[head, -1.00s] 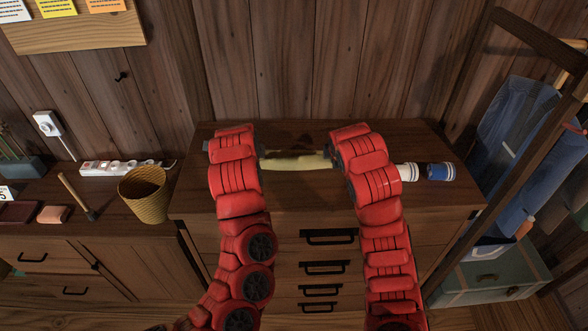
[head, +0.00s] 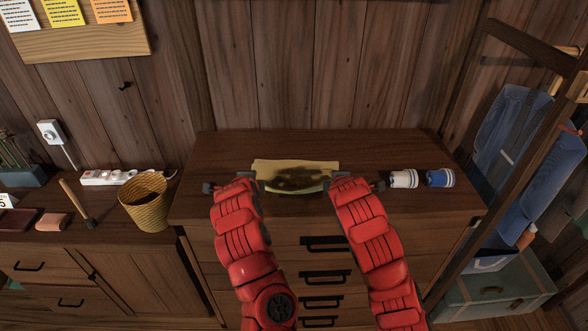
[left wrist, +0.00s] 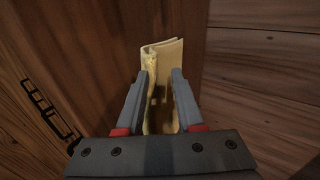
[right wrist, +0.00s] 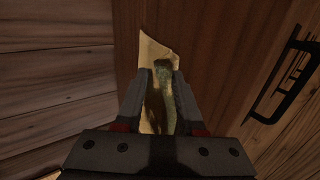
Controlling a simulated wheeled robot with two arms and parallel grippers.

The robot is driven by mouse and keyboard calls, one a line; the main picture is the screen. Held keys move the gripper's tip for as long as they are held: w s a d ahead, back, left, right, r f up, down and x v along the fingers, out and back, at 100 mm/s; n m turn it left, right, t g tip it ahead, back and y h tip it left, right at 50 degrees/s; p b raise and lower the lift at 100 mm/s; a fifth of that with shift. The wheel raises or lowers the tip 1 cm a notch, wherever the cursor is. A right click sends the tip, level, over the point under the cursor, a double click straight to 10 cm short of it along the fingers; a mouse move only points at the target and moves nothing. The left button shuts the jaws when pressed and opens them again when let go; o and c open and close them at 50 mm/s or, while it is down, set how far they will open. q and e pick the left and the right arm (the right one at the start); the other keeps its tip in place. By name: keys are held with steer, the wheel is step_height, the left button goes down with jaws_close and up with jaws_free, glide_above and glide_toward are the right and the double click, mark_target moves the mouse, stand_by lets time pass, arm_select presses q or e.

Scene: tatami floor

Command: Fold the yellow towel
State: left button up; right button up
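The yellow towel (head: 290,172) lies near the front of the dark wooden chest top, its long side running left to right between my grippers. Its near part is in dark shadow with a paler front edge. My left gripper (left wrist: 158,72) is at the towel's left end, and a folded yellow edge (left wrist: 166,46) shows beyond its fingers. My right gripper (right wrist: 163,72) is at the right end, with a yellow corner (right wrist: 156,48) beyond its fingers. Both pairs of fingers stand apart with towel showing between them. The wrist views are dark, so contact is hard to see.
A white cup (head: 403,179) and a blue cup (head: 440,178) lie right of my right gripper. The chest top (head: 290,145) is clear behind the towel. A woven basket (head: 145,203) stands on the lower cabinet at left. A clothes rack stands at right.

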arm_select(q)
steer(key=shift+o, duration=1.1)
arm_select(e)
steer(key=shift+o, duration=0.9)
arm_select(q)
steer(key=shift+s+r, duration=0.1)
steer(key=shift+r, duration=0.35)
arm_select(e)
steer(key=shift+s+r, duration=0.1)
steer(key=shift+r, duration=0.3)
arm_select(q)
steer(key=s+r, duration=0.5)
steer(key=r, duration=0.3)
steer(key=shift+s, duration=0.4)
arm_select(e)
steer(key=s+r, duration=0.5)
steer(key=r, duration=0.3)
steer(key=shift+s, duration=0.4)
